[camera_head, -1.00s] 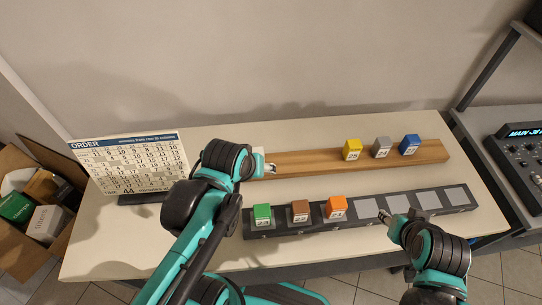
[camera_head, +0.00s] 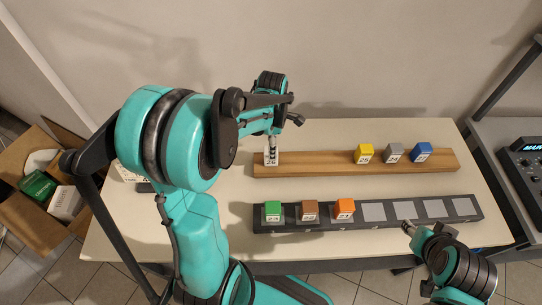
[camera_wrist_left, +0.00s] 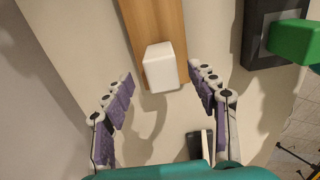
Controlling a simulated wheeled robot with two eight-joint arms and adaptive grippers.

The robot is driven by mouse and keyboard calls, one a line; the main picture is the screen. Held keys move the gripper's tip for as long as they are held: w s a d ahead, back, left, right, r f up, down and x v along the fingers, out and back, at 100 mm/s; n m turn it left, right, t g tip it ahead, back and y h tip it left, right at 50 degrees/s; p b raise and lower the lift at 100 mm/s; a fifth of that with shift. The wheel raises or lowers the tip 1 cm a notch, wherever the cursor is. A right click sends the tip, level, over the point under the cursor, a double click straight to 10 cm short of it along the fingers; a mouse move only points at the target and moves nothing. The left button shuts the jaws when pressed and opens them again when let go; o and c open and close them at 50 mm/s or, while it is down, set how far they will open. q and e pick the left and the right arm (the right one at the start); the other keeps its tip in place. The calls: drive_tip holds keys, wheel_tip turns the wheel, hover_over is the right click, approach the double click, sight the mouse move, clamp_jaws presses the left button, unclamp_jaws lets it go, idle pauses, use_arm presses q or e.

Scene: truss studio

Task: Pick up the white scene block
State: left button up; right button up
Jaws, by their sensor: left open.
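The white block (camera_head: 271,160) stands at the left end of the wooden rail (camera_head: 315,170). In the left wrist view the white block (camera_wrist_left: 160,67) lies ahead, between and a little beyond the fingertips. My left gripper (camera_head: 272,145) is right over the block in the head view, pointing down. In the left wrist view my left gripper (camera_wrist_left: 160,83) is open with nothing held. My right gripper (camera_head: 407,226) is near the front edge of the dark rail; its jaw state is too small to tell.
Yellow (camera_head: 364,154), grey (camera_head: 393,153) and blue (camera_head: 421,152) blocks stand farther right on the wooden rail. The dark rail (camera_head: 300,228) in front holds green (camera_head: 272,211), brown (camera_head: 310,210) and orange (camera_head: 344,209) blocks, with several empty pale pads. My left arm covers the order board.

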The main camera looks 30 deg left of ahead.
use_arm(q)
wheel_tip(320, 180, down, 6)
drive_tip(key=shift+s+a+r+b, duration=0.1)
drive_tip(key=shift+s+r+b, duration=0.05)
drive_tip(key=shift+b, duration=0.8)
drive_tip(key=shift+r, duration=0.1)
drive_tip(key=shift+c, duration=0.3)
drive_tip(key=c, duration=1.2)
